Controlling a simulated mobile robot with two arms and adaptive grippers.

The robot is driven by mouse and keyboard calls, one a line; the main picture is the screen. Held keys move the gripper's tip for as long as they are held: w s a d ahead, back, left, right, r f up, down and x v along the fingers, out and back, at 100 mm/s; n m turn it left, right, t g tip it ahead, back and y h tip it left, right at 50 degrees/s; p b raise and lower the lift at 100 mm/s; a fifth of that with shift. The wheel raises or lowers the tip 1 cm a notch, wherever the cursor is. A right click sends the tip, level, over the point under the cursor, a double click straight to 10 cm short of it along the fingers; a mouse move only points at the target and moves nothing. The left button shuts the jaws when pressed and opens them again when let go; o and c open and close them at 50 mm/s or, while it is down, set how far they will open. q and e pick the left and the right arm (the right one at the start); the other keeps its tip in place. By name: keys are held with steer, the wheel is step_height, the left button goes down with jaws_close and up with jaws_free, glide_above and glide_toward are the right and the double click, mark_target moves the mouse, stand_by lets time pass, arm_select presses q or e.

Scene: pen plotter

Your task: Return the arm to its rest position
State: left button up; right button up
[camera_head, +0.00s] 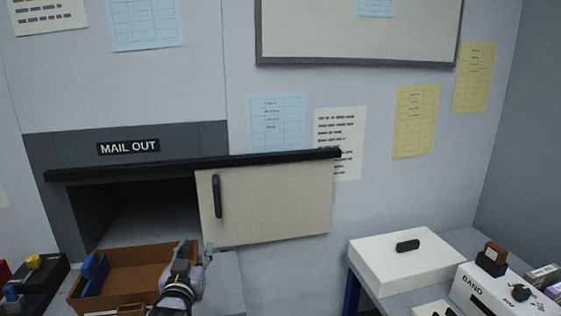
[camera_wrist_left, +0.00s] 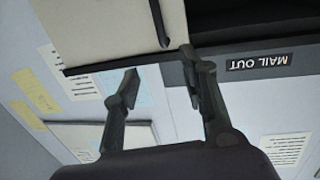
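My left gripper (camera_head: 194,252) is at the lower middle of the head view, in front of the mail slot and over the right end of a brown tray. Its two fingers stand apart with nothing between them, as the left wrist view (camera_wrist_left: 158,82) also shows. The sliding door (camera_head: 275,203) of the mail slot is cream with a black vertical handle (camera_head: 216,196). It sits to the right, so the MAIL OUT opening (camera_head: 150,212) is uncovered. The gripper is below the handle and appears apart from it. My right gripper is not in view.
The brown tray (camera_head: 150,265) with a blue item (camera_head: 94,272) stands below the opening. A black device (camera_head: 35,285) is at the far left. At right, a white box (camera_head: 408,262) and a white BAND machine (camera_head: 490,292) stand on a table. The wall carries papers and a whiteboard (camera_head: 360,30).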

arm_select(q)
steer(key=s+f+m+g, duration=0.1)
steer(key=s+f+g, duration=0.9)
steer(key=s+f, duration=1.35)
steer(key=s+m+g, duration=0.1)
steer(key=s+g, duration=0.3)
steer(key=s, duration=1.2)
step_height(320, 180, down, 27)
steer(key=s+g, duration=0.1)
steer(key=s, duration=0.1)
steer(key=s+a+f+g, duration=0.1)
steer(key=s+a+f, duration=0.2)
steer(key=s+f, duration=1.3)
steer(key=shift+s+m+g+h, duration=0.2)
steer(key=shift+m+g+h, duration=0.1)
steer(key=shift+m, duration=0.1)
